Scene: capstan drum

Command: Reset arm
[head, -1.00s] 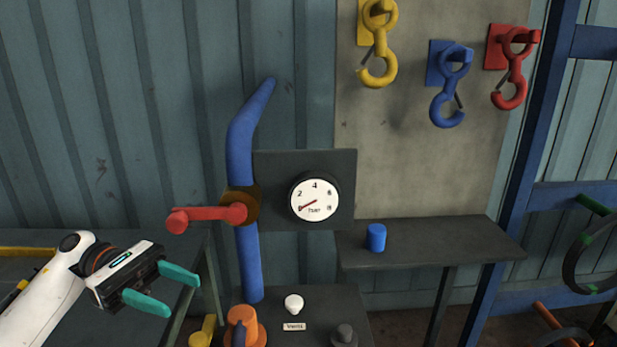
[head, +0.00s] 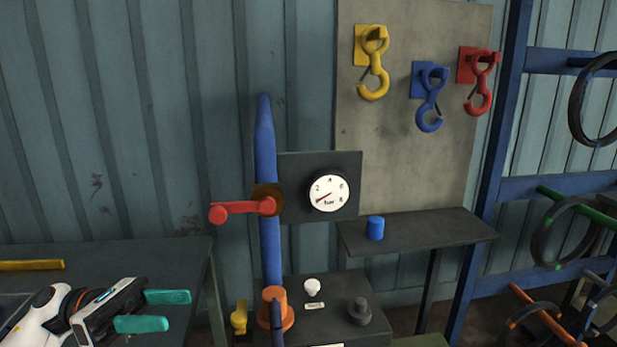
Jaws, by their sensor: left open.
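My left gripper (head: 155,311) is at the lower left of the head view, with its two teal fingers apart and nothing between them. It is over the front of the dark table at the left, below and left of the red lever and clear of it. My right gripper is not in view. The red lever (head: 240,209) points left from a brass hub on the blue pipe (head: 265,150). A round gauge (head: 328,193) on a dark panel is right of the pipe, with its red needle toward the low end.
A dark table (head: 120,257) with a yellow bar stands left. An orange fitting (head: 277,310), white knob (head: 312,287) and black knob (head: 359,311) are low in the middle. A shelf (head: 440,228) holds a blue cylinder (head: 375,228). Hooks hang above; a blue rack (head: 490,150) stands right.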

